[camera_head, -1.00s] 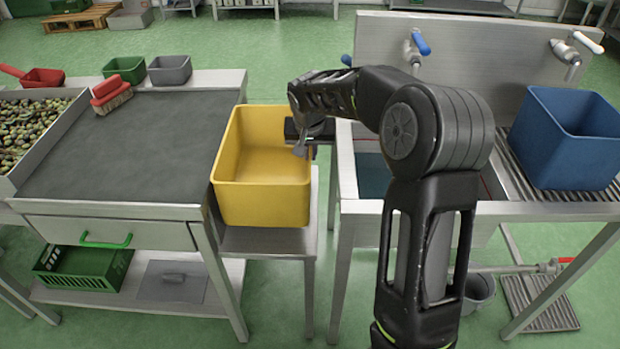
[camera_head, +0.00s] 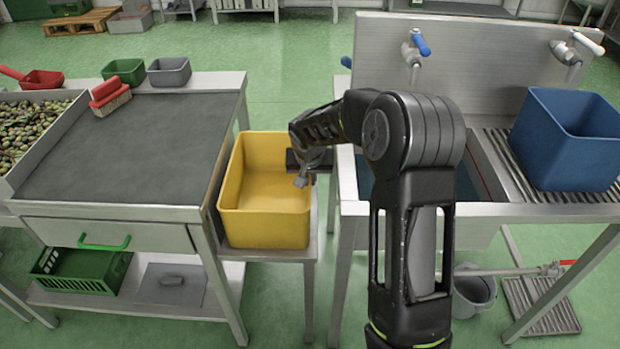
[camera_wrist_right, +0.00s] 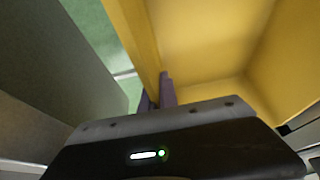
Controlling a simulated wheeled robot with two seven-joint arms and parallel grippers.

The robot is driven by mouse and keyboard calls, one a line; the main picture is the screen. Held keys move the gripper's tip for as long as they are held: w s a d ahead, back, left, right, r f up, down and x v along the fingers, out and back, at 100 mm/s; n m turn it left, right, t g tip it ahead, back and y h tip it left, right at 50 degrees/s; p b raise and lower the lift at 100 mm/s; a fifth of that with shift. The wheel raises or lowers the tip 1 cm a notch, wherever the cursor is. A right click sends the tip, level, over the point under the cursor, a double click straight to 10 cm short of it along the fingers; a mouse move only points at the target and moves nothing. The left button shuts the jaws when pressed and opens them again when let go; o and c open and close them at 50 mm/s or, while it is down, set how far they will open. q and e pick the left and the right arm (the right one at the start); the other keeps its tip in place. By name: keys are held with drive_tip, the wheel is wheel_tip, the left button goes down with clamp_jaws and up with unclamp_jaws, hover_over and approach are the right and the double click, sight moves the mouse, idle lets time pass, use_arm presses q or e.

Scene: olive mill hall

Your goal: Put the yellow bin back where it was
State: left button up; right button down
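The yellow bin (camera_head: 265,222) is upright and looks empty. It is at the low steel stand (camera_head: 312,250) between the grey-topped table and the sink. Its base looks level with the stand top; I cannot tell whether it bears fully on it. My right gripper (camera_head: 302,178) is at the bin's right wall, pointing down. In the right wrist view the fingers (camera_wrist_right: 158,92) sit on either side of the yellow wall (camera_wrist_right: 140,40), shut on it. The fingertips are partly hidden. My left gripper is not in view.
The grey-topped table (camera_head: 120,150) stands close left of the bin, holding a red brush (camera_head: 110,97). The sink unit (camera_head: 347,185) is close on the right, with a blue bin (camera_head: 565,145) on its drainer. A grey bucket (camera_head: 473,295) stands on the floor below.

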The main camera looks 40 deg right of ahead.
drive_tip(key=c, duration=1.6)
unclamp_jaws()
drive_tip(key=shift+c, duration=0.2)
drive_tip(key=v, duration=1.2)
drive_tip(key=shift+p, duration=0.4)
